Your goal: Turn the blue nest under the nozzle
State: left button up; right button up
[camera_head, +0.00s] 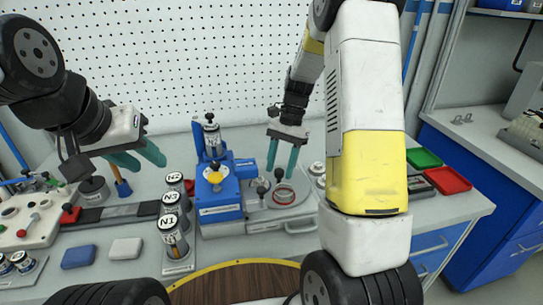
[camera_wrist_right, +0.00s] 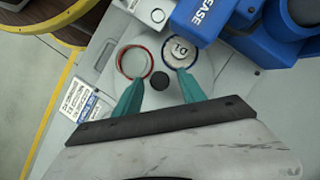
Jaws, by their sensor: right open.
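The blue nest (camera_wrist_right: 180,52) is a blue ring on a pale round turntable (camera_wrist_right: 150,42), around a part marked like "T0". A red nest (camera_wrist_right: 135,62) sits beside it, also visible in the head view (camera_head: 284,194). A dark round knob (camera_wrist_right: 160,80) lies between them, nearer my gripper. My right gripper (camera_head: 281,171) points down over the turntable; in the wrist view its teal fingers (camera_wrist_right: 159,78) are apart on either side of the knob. Contact cannot be told. My left gripper (camera_head: 150,166) is empty, its fingers apart, at the left above the bench. The nozzle's tip is hidden.
The blue grease machine (camera_head: 216,190) stands left of the turntable. Labelled cans (camera_head: 171,221) stand in a rack further left. Grey and blue pads (camera_head: 125,248) lie at the front left. Green and red trays (camera_head: 447,180) are at right, beyond my right arm.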

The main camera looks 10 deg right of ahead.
jog(key=v, duration=0.7)
jog(key=shift+r, duration=0.35)
jog(key=shift+w+d, duration=0.1)
jog(key=shift+w, duration=0.05)
jog(key=s+a+r+n+t, duration=0.1)
jog(key=s+r+n+t, duration=0.3)
jog(key=s, duration=0.6)
jog(key=s+a+r+n+t, duration=0.1)
jog(key=s+r+n+t, duration=0.4)
jog(key=s, duration=0.5)
notch_tip(320, 180, up, 3)
jog(key=shift+s+a+f+h, duration=0.2)
jog(key=shift+a+f+h, duration=0.05)
jog(key=shift+a+h, duration=0.15)
